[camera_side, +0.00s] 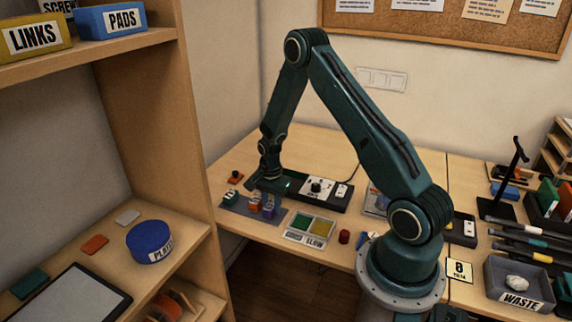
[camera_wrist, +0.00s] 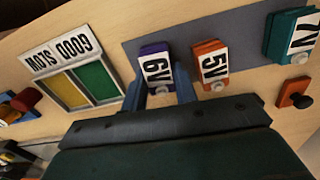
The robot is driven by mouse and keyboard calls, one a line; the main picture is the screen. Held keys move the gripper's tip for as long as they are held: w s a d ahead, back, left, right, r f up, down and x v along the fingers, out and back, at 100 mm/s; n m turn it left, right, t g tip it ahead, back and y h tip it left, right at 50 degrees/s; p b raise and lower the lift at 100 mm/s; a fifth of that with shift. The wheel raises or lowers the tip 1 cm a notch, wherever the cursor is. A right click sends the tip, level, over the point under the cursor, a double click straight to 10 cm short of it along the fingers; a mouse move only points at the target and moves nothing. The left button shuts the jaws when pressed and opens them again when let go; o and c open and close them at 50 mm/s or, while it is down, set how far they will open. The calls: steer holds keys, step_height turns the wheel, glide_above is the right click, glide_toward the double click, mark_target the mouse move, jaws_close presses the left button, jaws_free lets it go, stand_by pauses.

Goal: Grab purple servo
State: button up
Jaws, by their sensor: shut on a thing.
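The purple servo (camera_wrist: 153,49) has a white 6V label and lies between the two blue fingers of my gripper (camera_wrist: 162,88) in the wrist view. My gripper is shut on it. In the side view the purple servo (camera_side: 269,207) is at the right end of the grey mat, under my gripper (camera_side: 269,188). I cannot tell whether it is lifted off the mat.
An orange servo (camera_wrist: 209,60) marked 5V is close beside the purple one. A tray (camera_wrist: 119,90) with yellow and green compartments lies on the other side. A dark knob (camera_wrist: 294,94) sits nearby.

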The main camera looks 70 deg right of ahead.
mark_target(271, 203)
step_height(271, 203, up, 19)
steer(key=shift+r, duration=0.15)
stand_by(0.5)
stand_by(0.5)
